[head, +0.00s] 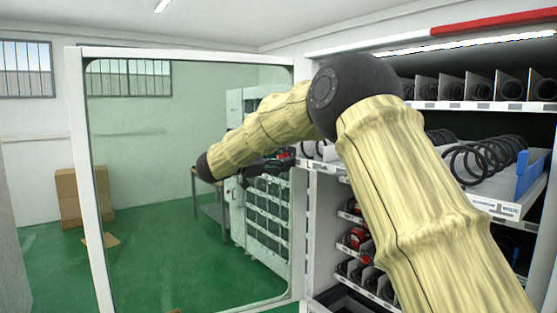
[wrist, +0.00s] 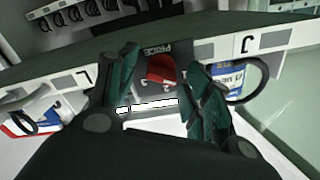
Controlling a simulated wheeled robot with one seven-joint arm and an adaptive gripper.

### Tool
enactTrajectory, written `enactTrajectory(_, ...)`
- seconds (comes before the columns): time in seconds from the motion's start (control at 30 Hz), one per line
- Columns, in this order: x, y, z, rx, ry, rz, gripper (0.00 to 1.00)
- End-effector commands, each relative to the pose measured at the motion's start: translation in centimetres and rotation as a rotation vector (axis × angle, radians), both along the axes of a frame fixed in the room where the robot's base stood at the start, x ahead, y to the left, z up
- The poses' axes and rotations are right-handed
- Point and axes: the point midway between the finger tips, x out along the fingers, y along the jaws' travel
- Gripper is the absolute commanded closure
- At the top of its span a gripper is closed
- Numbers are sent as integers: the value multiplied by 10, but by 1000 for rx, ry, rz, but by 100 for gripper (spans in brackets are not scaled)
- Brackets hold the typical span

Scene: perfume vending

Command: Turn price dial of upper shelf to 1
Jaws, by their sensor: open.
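A red price dial (wrist: 160,68) sits on a dark panel marked PRICE on the shelf's front edge (wrist: 270,40) in the wrist view. A number mark shows on the panel below the dial, too small to read surely. My gripper (wrist: 158,62) is open, with one dark green finger on each side of the dial. I cannot tell whether the fingers touch it. In the head view my gripper (head: 270,166) is at the left end of the shelf front, small and partly hidden; the dial cannot be made out there.
The machine's glass door (head: 80,180) stands open at the left. A pulled-out shelf with black spirals (head: 490,160) is at the right, and lower shelves (head: 365,245) hold red items. Cardboard boxes (head: 70,195) stand far back on the green floor.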

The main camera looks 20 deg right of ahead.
Motion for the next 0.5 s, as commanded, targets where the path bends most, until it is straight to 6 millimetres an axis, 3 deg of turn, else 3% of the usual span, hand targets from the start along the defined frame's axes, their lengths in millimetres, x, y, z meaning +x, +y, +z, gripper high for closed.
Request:
enactTrajectory(0.27, -5, 15, 1, 0, 0, 1, 50)
enactTrajectory(0.5, -20, 56, 0, -1, 1, 2, 50)
